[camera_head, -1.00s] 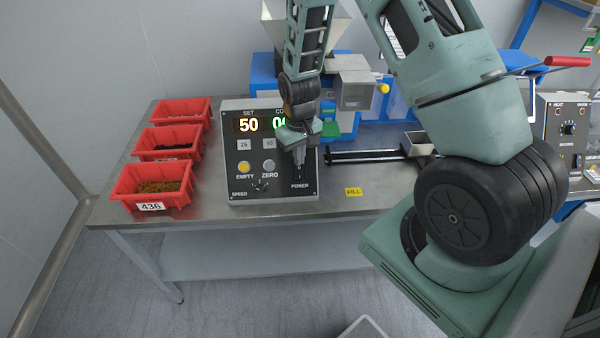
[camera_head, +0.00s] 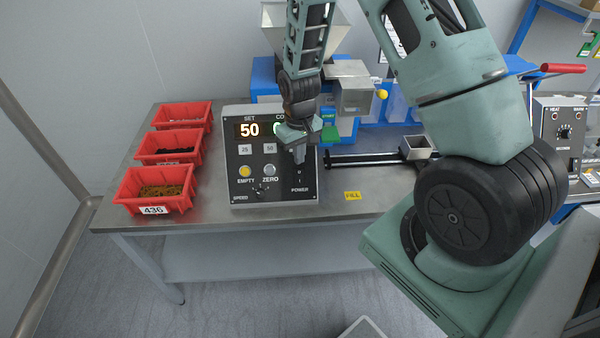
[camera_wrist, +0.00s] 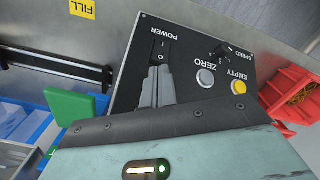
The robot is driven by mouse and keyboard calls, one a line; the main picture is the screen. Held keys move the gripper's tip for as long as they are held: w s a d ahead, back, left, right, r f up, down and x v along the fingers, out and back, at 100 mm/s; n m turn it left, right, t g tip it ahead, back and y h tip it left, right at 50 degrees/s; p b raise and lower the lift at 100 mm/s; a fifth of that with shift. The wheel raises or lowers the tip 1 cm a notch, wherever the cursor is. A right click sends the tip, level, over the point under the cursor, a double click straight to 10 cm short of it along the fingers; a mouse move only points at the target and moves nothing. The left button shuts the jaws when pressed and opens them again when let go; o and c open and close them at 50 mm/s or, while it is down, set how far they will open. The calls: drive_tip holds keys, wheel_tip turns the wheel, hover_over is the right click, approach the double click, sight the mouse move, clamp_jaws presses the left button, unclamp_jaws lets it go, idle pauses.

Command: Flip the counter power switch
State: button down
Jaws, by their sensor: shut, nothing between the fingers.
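The counter's control box (camera_head: 238,188) is a dark panel on the steel table, with a lit orange 50 under SET. Its power switch (camera_wrist: 160,50) is a small black part beside I and O marks and the POWER label, at the panel's lower right in the head view. My gripper (camera_head: 299,158) hangs in front of the panel just above the POWER area. In the wrist view, its closed grey fingers (camera_wrist: 157,85) point at the switch and partly cover it. I cannot tell whether they touch it or which way it is set. The green count display is mostly hidden.
Red bins (camera_head: 153,190) stand left of the box. The panel also has a yellow EMPTY button (camera_wrist: 239,87), a grey ZERO button (camera_wrist: 205,78) and a SPEED knob. A black rail (camera_head: 370,158) and yellow FILL label (camera_head: 352,196) lie to the right.

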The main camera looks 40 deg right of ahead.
sight(299, 169)
drive_tip(key=shift+r+p, duration=1.4)
drive_tip(key=shift+r, duration=0.7)
drive_tip(key=s+a+r+n+y, duration=0.1)
drive_tip(key=s+a+r+n, duration=0.15)
drive_tip(key=a+r, duration=0.5)
drive_tip(key=s+a+r+n, duration=0.1)
drive_tip(key=s+a+r, duration=0.3)
drive_tip(key=a, duration=0.6)
drive_tip(key=s+a+r+n, duration=0.2)
drive_tip(key=s+a+r, duration=0.1)
drive_tip(key=s, duration=0.6)
drive_tip(key=s+a+r+n+b, duration=0.1)
drive_tip(key=s+a+r+n, duration=0.2)
drive_tip(key=s, duration=0.5)
drive_tip(key=shift+s+a+r, duration=0.4)
drive_tip(key=shift+a+r, duration=0.1)
drive_tip(key=shift+r, duration=0.3)
